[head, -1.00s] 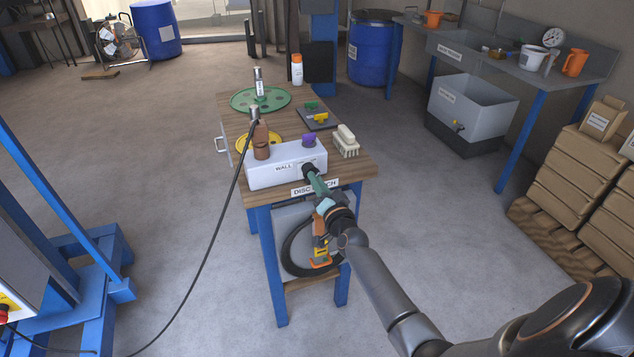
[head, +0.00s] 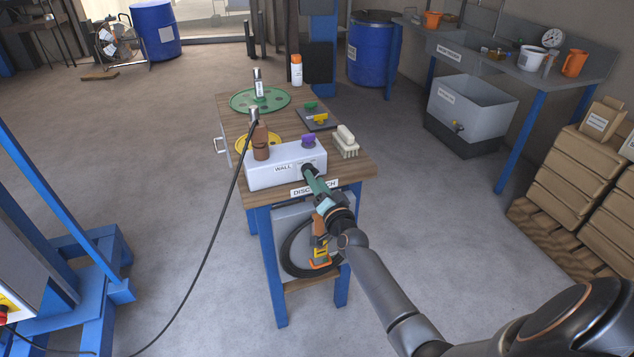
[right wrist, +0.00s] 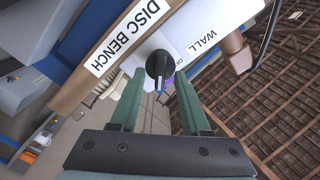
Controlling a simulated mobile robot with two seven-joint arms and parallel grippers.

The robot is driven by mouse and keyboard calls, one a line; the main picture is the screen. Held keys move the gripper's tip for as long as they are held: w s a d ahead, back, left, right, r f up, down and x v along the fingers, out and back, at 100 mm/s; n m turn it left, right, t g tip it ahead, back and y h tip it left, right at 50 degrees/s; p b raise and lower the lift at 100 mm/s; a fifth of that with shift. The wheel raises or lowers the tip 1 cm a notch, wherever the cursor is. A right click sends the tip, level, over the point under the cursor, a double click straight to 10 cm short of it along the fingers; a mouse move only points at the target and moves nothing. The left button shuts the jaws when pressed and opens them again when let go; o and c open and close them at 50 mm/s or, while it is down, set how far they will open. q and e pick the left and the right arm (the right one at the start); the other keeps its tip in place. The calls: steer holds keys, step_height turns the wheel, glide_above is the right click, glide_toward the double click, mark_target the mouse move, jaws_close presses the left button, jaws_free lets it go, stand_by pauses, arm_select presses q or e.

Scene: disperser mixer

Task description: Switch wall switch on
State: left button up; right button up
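The wall switch is a white box (head: 262,176) labelled WALL at the front edge of the disc bench (head: 360,168). In the right wrist view the box (right wrist: 205,22) shows a black rotary knob (right wrist: 158,66) on its face, with small lettering beside it that is only partly readable. My right gripper (head: 312,178) reaches to the front of the box and covers part of it in the head view. In the right wrist view my right gripper (right wrist: 160,76) is open, its green fingers apart on either side of the knob, with gaps visible. My left gripper is not in view.
A blue frame (head: 85,262) stands at left and stacked boxes (head: 570,178) at right.

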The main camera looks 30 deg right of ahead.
steer(key=shift+s, duration=0.1)
steer(key=p+v, duration=0.1)
steer(key=v, duration=1.1)
steer(key=shift+s+a, duration=0.15)
steer(key=shift+a, duration=0.05)
steer(key=s+a+f+n+g+y, duration=0.3)
steer(key=s+a+f+n+g, duration=0.1)
steer(key=s+a+f+n, duration=0.3)
steer(key=s+a+f+n+g+y+p, duration=0.1)
steer(key=s+a+f+n+g+y, duration=0.2)
steer(key=s+a+f+n, duration=0.4)
steer(key=s+a+f+g, duration=0.1)
steer(key=s+a+f, duration=0.1)
steer(key=s+a, duration=0.2)
steer(key=shift+s+a, duration=0.4)
steer(key=shift+s, duration=0.9)
steer(key=shift+o, duration=0.3)
stand_by(1.8)
